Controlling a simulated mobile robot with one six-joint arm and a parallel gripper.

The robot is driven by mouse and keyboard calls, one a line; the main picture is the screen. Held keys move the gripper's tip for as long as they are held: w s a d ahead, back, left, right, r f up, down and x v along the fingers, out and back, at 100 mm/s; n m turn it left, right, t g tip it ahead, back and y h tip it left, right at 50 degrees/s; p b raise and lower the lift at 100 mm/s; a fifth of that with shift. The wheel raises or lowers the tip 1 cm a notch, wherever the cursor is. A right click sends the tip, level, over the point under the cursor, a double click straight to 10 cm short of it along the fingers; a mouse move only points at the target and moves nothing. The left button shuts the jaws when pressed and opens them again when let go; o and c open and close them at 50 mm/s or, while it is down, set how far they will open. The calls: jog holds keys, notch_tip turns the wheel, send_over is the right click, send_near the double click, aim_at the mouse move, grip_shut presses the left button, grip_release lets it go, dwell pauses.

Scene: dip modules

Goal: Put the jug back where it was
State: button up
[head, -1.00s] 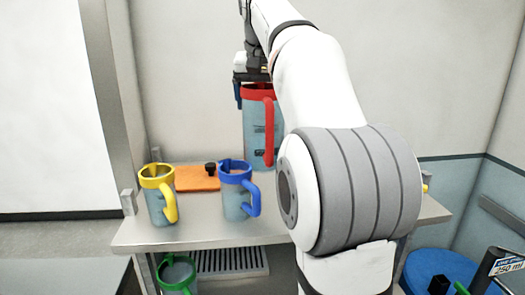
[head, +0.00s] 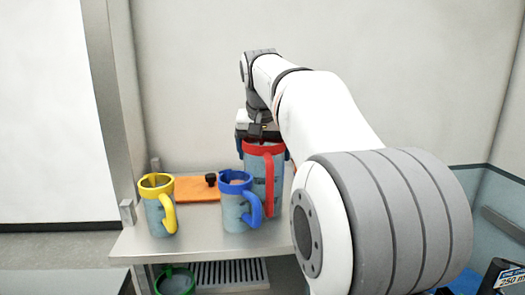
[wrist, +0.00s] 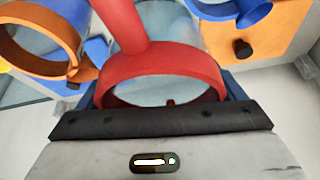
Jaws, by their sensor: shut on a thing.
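A tall clear jug with a red rim and red handle (head: 264,148) hangs upright in my gripper (head: 263,150) above or on the steel shelf. In the wrist view the red rim (wrist: 195,72) lies between my shut jaws, whose blue fingers show at both sides. The blue-rimmed jug stands in front of it and overlaps it in the head view. A yellow-rimmed jug (head: 157,213) stands farther left.
An orange board (head: 196,190) with a black knob lies behind the jugs. A green-rimmed jug (head: 175,283) is below the shelf (head: 130,243). An orange ring-shaped rim (wrist: 30,62) shows left in the wrist view. My arm hides the shelf's right part.

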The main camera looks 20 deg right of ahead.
jog(key=shift+f, duration=0.1)
jog(key=o, duration=1.3)
